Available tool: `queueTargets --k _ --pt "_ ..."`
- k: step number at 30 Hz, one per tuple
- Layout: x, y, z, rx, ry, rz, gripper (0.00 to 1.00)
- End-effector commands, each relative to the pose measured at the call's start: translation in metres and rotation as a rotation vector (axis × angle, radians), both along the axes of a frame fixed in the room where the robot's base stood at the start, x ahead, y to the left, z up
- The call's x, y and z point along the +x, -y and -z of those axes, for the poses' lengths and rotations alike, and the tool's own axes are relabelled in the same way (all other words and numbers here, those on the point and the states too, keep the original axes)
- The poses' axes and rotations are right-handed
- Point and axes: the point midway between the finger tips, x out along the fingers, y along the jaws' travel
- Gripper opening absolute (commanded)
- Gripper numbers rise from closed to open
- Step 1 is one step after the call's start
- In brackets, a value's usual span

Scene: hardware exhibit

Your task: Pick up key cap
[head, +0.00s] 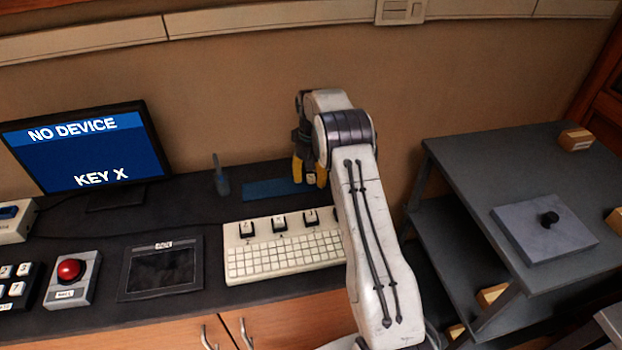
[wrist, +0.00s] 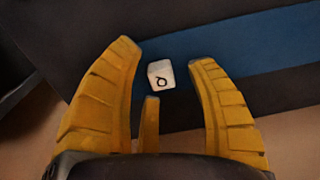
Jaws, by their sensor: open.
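A small pale key cap (wrist: 161,75) with a dark letter on top shows in the wrist view. It lies at the near edge of a blue strip (wrist: 235,48), between the tips of my yellow fingers. My gripper (wrist: 164,68) is open, with a finger to the left and right of the cap and a third, shorter-looking one below it. I see gaps between the fingers and the cap. In the head view my gripper (head: 311,181) points down over the blue strip (head: 270,190) at the back of the dark counter, with the small cap (head: 311,178) between its fingers.
A cream keyboard (head: 280,262) with several larger keys along its top stands in front, partly behind my arm. A monitor (head: 90,150) reads "NO DEVICE" and "KEY X". A grey shelf (head: 480,165) is at right.

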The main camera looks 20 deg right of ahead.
Motion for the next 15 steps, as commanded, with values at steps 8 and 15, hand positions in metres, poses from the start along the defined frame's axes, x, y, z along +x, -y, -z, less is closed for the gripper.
queueTargets --k 8,15 --pt "-0.0001 -0.0003 0.0100 0.000 0.000 0.000 0.52" --pt "0.0000 -0.0003 0.0097 0.000 0.000 -0.001 0.46"
